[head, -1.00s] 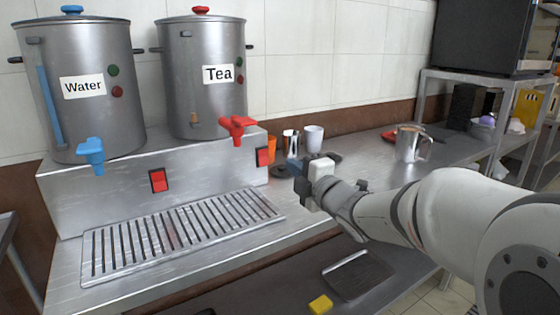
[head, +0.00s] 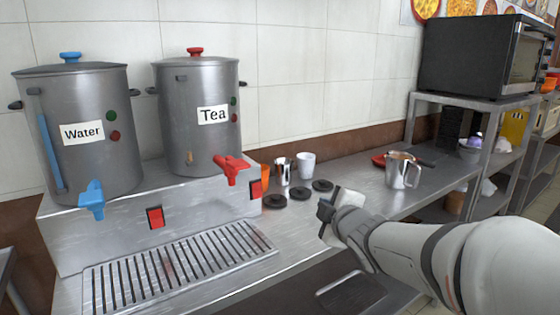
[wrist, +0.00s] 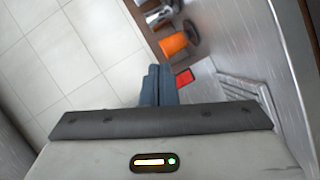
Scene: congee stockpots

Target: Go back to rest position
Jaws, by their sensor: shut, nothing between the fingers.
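My gripper (head: 324,212) is in the middle of the head view, above the front part of the steel counter (head: 350,185), to the right of the drip tray. In the wrist view its fingers (wrist: 157,72) are together with nothing between them. The Water stockpot (head: 85,160) with a blue tap and the Tea stockpot (head: 190,140) with a red tap stand on a steel stand at the left. My gripper is apart from both.
A slotted drip tray (head: 175,270) lies before the stand. Black lids (head: 300,193), an orange cup (head: 265,178), a metal cup (head: 284,171) and a white cup (head: 306,166) are behind my gripper. A steel pitcher (head: 402,172) stands farther right. A microwave (head: 470,55) sits on a shelf.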

